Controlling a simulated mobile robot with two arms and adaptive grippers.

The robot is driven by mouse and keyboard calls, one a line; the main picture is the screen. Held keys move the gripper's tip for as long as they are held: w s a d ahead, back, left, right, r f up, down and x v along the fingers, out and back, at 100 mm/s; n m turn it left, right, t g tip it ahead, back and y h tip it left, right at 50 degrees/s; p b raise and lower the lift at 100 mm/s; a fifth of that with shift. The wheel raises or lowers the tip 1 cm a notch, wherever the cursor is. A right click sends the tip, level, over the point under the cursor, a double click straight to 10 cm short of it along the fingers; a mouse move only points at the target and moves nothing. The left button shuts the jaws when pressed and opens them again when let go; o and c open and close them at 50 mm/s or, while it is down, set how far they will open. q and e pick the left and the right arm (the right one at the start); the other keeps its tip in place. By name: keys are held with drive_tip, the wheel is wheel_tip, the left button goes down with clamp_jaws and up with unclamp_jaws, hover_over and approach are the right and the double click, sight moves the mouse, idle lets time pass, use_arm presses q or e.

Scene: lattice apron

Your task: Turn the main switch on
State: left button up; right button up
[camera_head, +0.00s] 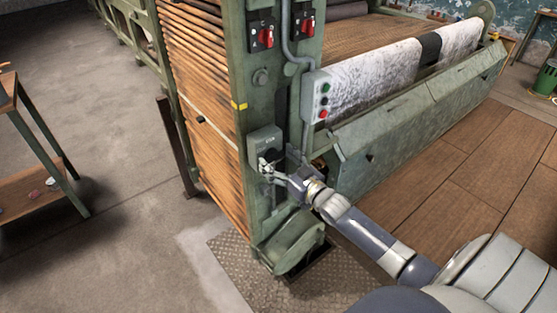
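A grey switch box (264,137) with a black rotary knob (271,155) is mounted low on the green machine post, and I take it for the main switch. My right gripper (265,169) is at the lower part of this box, right by the knob. Its fingers overlap the knob in the view, and I cannot tell whether they touch or grip it. The knob's exact angle is partly hidden and too small to read. My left gripper is not in view.
Two red rotary switches (266,36) (307,28) sit higher on the post. A grey button box (316,97) hangs right of it. A slanted metal trough (420,110) runs right. A side table (30,190) stands left. Bare floor (110,110) lies between.

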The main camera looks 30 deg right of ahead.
drive_tip(key=c, duration=0.7)
drive_tip(key=shift+o, duration=0.2)
drive_tip(key=shift+m, duration=0.3)
drive_tip(key=m+p, duration=0.1)
drive_tip(key=m, duration=0.1)
drive_tip(key=shift+m, duration=0.4)
drive_tip(key=m, duration=0.3)
drive_tip(key=shift+d+m+p, duration=0.15)
drive_tip(key=shift+m+p, duration=0.15)
drive_tip(key=shift+m, duration=0.1)
drive_tip(key=m, duration=0.4)
drive_tip(key=shift+f+b, duration=0.15)
drive_tip(key=shift+b, duration=0.15)
drive_tip(key=m+b, duration=0.2)
drive_tip(key=m, duration=0.4)
drive_tip(key=shift+d+f, duration=0.1)
drive_tip(key=shift+m, duration=0.5)
